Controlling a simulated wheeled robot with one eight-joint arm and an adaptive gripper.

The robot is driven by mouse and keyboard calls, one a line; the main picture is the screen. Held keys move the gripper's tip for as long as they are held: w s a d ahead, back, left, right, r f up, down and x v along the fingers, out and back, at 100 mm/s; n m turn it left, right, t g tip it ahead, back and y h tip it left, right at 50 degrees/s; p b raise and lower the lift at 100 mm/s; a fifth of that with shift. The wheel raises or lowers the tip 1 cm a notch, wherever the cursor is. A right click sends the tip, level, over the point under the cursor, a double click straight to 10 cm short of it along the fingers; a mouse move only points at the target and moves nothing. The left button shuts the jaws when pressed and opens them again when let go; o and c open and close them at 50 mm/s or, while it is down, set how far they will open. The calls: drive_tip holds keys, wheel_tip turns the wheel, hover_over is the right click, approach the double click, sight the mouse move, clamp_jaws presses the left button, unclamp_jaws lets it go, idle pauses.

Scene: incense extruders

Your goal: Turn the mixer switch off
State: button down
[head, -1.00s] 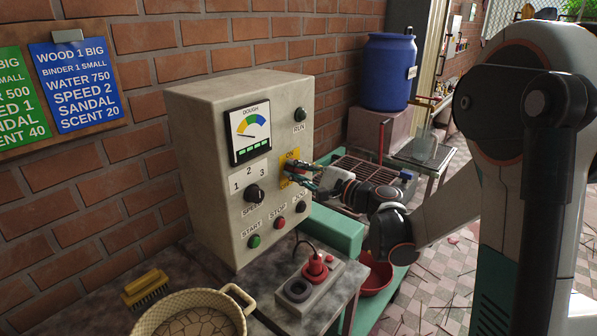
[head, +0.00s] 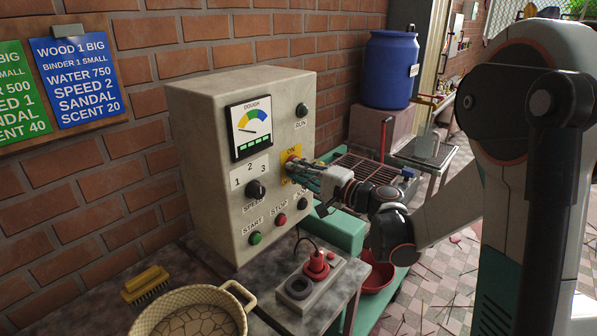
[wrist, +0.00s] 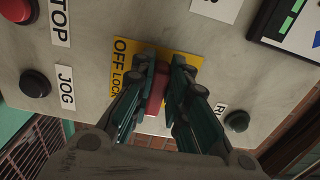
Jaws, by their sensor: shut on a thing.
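The mixer switch is a red handle (wrist: 156,92) on a yellow plate (wrist: 123,68) marked OFF LOCK in the wrist view. In the head view the plate (head: 285,181) sits on the right part of the control box front, with ON at its top, and a bit of red (head: 293,158) shows there. My gripper (wrist: 163,60) is shut on the red handle, with one green-and-grey finger along each side. In the head view my gripper (head: 302,166) reaches the plate from the right and covers much of it. The handle's exact angle is partly hidden.
The grey control box (head: 215,170) also has a speed knob (head: 256,190), a green start button (head: 255,238), a red stop button (head: 281,219) and a dough dial (head: 250,128). A blue barrel (head: 388,70) is behind.

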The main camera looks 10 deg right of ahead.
drive_tip(key=shift+f, duration=0.1)
drive_tip(key=c, duration=1.6)
unclamp_jaws()
drive_tip(key=shift+o, duration=0.2)
drive_tip(key=v, duration=1.2)
drive_tip(key=shift+a, duration=0.1)
